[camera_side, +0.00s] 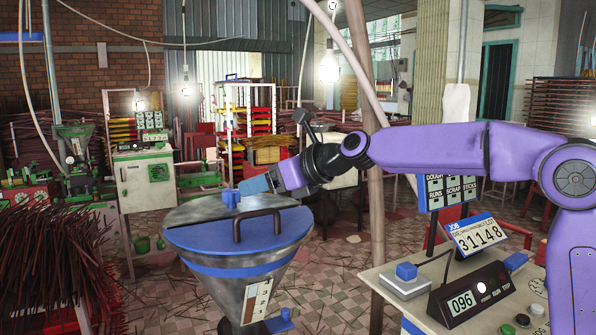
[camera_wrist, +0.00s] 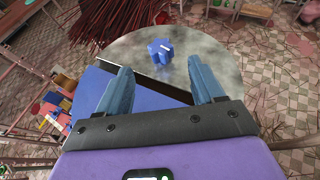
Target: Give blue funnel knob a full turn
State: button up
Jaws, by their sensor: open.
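A blue half lid (camera_side: 240,236) with a dark handle (camera_side: 257,225) covers part of the funnel top. My gripper (camera_side: 249,187) is just right of the knob in the side view. In the wrist view my gripper (camera_wrist: 158,78) has its two blue fingers wide apart, with nothing between them. The knob lies ahead of the fingertips, roughly centred between them, and appears untouched.
A control bench (camera_side: 400,305) with a blue button, a display reading 096 and a job sign (camera_side: 477,236) stands at the right. Bundles of dark red sticks (camera_side: 55,262) stand at the left. A wooden pole rises behind the funnel's right side.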

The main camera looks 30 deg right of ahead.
aim_at(234, 191)
jog(key=v, duration=0.8)
jog(key=w+d+n+g, duration=0.1)
jog(key=w, duration=0.1)
jog(key=w+d+f+n+g+y, duration=0.1)
jog(key=shift+w+d, duration=0.25)
jog(key=shift+w, duration=0.15)
jog(key=w+d+n+g+y, duration=0.2)
jog(key=n+y, duration=0.1)
jog(key=shift+d+r, duration=0.3)
jog(key=shift+n+g+y, duration=0.3)
jog(key=shift+n+g, duration=0.2)
jog(key=shift+g, duration=0.1)
jog(key=x, duration=1.6)
jog(key=shift+w+a+r, duration=0.1)
jog(key=shift+w+a, duration=0.15)
jog(key=shift+w, duration=0.25)
jog(key=c, duration=1)
